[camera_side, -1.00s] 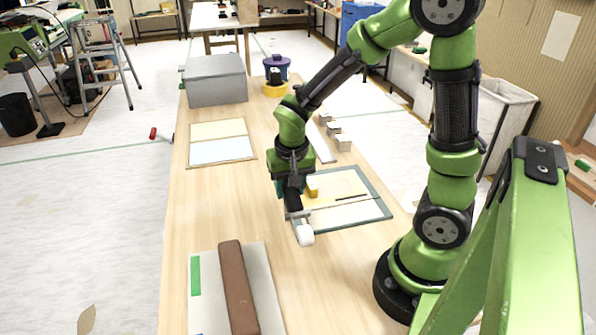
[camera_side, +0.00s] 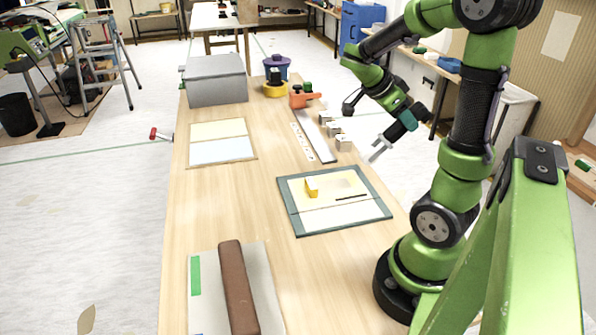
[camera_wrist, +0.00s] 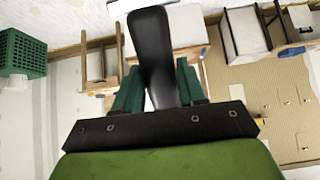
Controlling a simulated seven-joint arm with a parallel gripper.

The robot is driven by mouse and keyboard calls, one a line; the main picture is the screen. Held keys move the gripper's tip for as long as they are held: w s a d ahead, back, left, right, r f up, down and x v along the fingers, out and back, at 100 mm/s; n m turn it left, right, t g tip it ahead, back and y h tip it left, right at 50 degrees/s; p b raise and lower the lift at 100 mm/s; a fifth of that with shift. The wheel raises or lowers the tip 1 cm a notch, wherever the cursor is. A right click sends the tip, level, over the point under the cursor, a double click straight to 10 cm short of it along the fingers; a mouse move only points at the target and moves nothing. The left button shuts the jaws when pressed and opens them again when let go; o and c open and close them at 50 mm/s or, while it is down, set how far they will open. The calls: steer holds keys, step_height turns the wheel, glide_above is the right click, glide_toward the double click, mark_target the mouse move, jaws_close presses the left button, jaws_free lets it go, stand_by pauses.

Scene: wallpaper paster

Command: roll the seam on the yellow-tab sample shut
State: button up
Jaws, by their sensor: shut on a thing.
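The yellow-tab sample is a framed board (camera_side: 288,212) on the table. A cream sheet and a paler strip lie on it, and a yellow tab (camera_side: 312,187) stands on its cream part. A thin dark line shows at its right; I cannot tell the state of the seam. My gripper (camera_side: 408,120) is raised to the right of the sample, well clear of it. It is shut on a roller, whose grey fork (camera_side: 378,150) points down-left. In the wrist view the roller's black handle (camera_wrist: 152,45) stands between my teal fingers. The roller's white drum is hard to make out.
A brown bar (camera_side: 238,290) lies on a green-tabbed board at the front left. A two-tone panel (camera_side: 221,152), a grey box (camera_side: 214,82), an orange tool (camera_side: 303,96) and small blocks (camera_side: 343,144) stand farther back. A red-handled thing (camera_side: 158,134) is at the left edge.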

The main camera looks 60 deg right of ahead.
mark_target(368, 149)
steer(key=shift+f, duration=0.15)
step_height(368, 149, down, 6)
steer(key=shift+f, duration=0.15)
stand_by(0.7)
steer(key=shift+f, duration=1.35)
stand_by(2.1)
steer(key=shift+w, duration=0.1)
steer(key=shift+w+a, duration=2.2)
steer(key=shift+a, duration=0.15)
steer(key=shift+w, duration=0.1)
